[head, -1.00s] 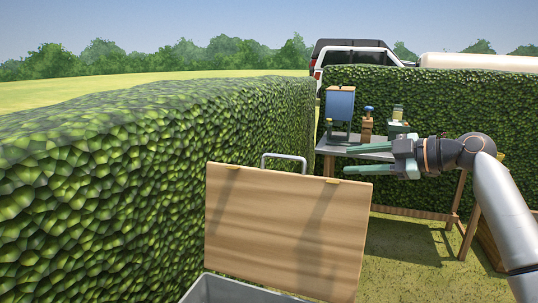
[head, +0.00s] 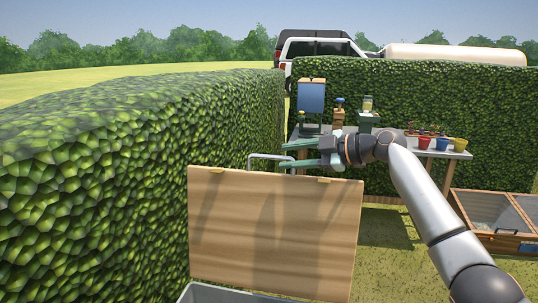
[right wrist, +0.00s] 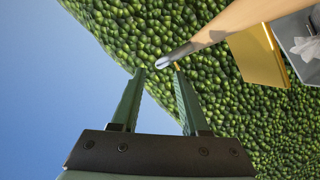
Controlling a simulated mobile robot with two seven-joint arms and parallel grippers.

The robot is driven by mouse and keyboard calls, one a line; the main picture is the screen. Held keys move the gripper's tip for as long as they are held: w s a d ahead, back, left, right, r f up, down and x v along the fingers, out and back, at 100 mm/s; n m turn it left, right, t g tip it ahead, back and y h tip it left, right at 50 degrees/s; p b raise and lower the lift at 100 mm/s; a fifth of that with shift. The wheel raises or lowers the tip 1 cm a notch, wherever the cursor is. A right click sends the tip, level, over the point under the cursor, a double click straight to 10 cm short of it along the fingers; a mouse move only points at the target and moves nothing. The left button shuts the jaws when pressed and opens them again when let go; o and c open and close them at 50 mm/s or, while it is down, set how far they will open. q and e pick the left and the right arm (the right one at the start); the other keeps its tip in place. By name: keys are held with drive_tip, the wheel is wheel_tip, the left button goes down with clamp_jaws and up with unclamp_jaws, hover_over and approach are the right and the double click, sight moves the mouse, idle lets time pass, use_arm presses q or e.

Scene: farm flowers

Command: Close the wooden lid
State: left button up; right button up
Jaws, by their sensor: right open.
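The wooden lid (head: 272,235) stands raised, nearly upright, above a grey bin (head: 215,294) whose rim shows at the bottom of the head view. A metal bar handle (head: 277,157) shows behind the lid's top edge. My right gripper (head: 283,155) is open and empty, with its fingers pointing left just above the lid's top edge, by the handle. In the right wrist view, the fingers (right wrist: 156,85) are apart, and the lid's edge (right wrist: 230,22) and a grey rounded bar end (right wrist: 163,63) show just beyond the tips. I cannot tell whether they touch. My left gripper is out of view.
A tall hedge (head: 110,190) runs along the left, close to the lid. Behind the lid, a table (head: 400,145) bears tools and several coloured pots. A wooden planter box (head: 495,222) stands at the right. Grass (head: 390,265) is clear right of the lid.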

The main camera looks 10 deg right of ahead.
sight(276, 157)
drive_tip(key=shift+p+x, duration=0.55)
drive_tip(key=shift+x, duration=2.55)
drive_tip(key=shift+c, duration=0.4)
clamp_jaws()
